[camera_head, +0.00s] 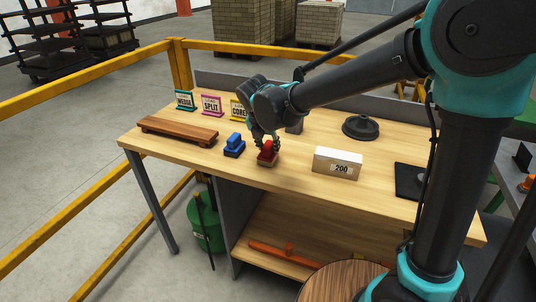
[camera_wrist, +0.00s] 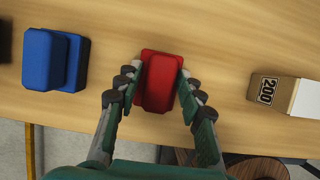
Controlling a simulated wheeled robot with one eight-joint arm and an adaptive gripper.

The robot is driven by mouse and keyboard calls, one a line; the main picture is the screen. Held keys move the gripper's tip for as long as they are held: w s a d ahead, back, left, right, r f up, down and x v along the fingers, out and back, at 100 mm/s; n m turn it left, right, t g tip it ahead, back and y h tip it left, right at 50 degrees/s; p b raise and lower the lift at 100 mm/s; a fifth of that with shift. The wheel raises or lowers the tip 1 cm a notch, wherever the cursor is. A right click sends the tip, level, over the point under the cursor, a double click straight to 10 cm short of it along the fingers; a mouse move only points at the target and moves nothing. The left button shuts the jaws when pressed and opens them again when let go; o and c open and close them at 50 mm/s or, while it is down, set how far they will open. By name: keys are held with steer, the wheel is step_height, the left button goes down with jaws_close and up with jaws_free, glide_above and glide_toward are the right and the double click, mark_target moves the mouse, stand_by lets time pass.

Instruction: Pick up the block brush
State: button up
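A red block-shaped piece (camera_head: 267,156) with a brownish lower part stands upright on the wooden table. In the wrist view the red piece (camera_wrist: 160,82) lies between my two fingers. A blue piece (camera_head: 234,143) of similar shape stands to its left, also seen in the wrist view (camera_wrist: 48,60). I cannot tell by name which one is the block brush. My gripper (camera_head: 264,141) points down over the red piece. Its fingertips (camera_wrist: 158,80) flank the red top closely on both sides. Whether they press on it is not clear.
A box marked 200 (camera_head: 338,164) stands to the right on the table (camera_head: 290,185). A brown wooden board (camera_head: 178,131) lies at the left. Small signs (camera_head: 211,104) stand behind. A dark round object (camera_head: 361,127) is at the back right. Yellow rails (camera_head: 95,73) run around the table.

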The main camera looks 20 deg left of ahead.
mark_target(268, 144)
jaws_close()
step_height(268, 144, up, 20)
stand_by(0.7)
